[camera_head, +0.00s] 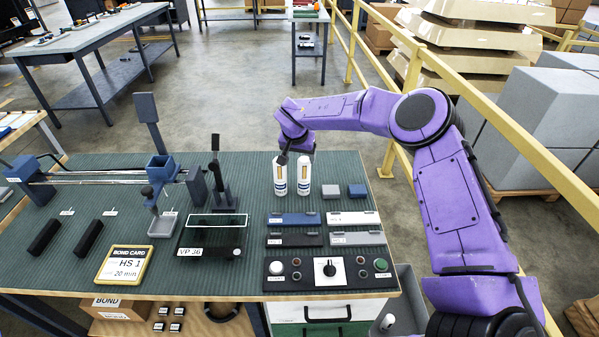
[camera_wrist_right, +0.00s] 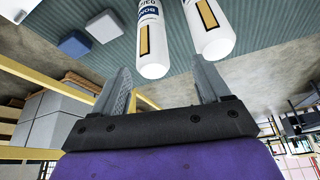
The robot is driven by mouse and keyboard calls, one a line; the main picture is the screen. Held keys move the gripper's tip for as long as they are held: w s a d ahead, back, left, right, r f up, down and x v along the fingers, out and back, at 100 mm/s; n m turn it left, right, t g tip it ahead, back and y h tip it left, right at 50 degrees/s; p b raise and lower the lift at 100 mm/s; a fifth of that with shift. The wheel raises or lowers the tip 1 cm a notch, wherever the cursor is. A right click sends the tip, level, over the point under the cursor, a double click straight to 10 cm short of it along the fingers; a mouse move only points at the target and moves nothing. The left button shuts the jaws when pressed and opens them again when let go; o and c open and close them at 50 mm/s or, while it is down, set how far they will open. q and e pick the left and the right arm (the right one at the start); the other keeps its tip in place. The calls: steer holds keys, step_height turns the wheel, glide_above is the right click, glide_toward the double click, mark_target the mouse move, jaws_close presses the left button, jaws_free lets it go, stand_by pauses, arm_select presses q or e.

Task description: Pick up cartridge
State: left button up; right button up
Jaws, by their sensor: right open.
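Two white cartridges with dark-blue and yellow labels stand upright side by side on the green bench mat: the left cartridge (camera_head: 280,178) and the right cartridge (camera_head: 303,178). My right gripper (camera_head: 284,157) is at their tops, partly covering the left one. In the right wrist view my right gripper (camera_wrist_right: 162,78) is open and empty. One cartridge (camera_wrist_right: 152,42) shows just beyond the gap between its fingers, and the other cartridge (camera_wrist_right: 208,28) is beyond the finger at the right. I cannot tell whether a finger touches either. My left gripper is not in view.
Labelled plates (camera_head: 295,219) and a button panel (camera_head: 330,271) lie in front. A dark upright lever (camera_head: 218,175) and a rail fixture (camera_head: 100,177) stand left. A yellow railing (camera_head: 500,135) runs behind my right arm.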

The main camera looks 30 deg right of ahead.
mark_target(304, 160)
steer(key=shift+s+d+f+p, duration=0.2)
steer(key=shift+s+d+p, duration=0.35)
steer(key=shift+s, duration=0.1)
steer(key=shift+w+d+f+p, duration=0.2)
steer(key=shift+d+f+p, duration=0.15)
steer(key=shift+f+p, duration=0.3)
steer(key=w+f, duration=0.1)
steer(key=f, duration=0.1)
steer(key=w+f, duration=0.1)
steer(key=f, duration=0.1)
steer(key=shift+w+d, duration=0.3)
steer(key=shift+d, duration=0.1)
steer(key=shift+s+r, duration=0.25)
steer(key=shift+s, duration=0.1)
steer(key=shift+c, duration=0.6)
steer(key=shift+s+r, duration=0.15)
steer(key=shift+s, duration=0.05)
steer(key=c, duration=1)
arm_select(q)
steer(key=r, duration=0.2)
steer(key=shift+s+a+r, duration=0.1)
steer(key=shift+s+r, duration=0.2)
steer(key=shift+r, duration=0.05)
arm_select(e)
steer(key=shift+w, duration=0.15)
jaws_close()
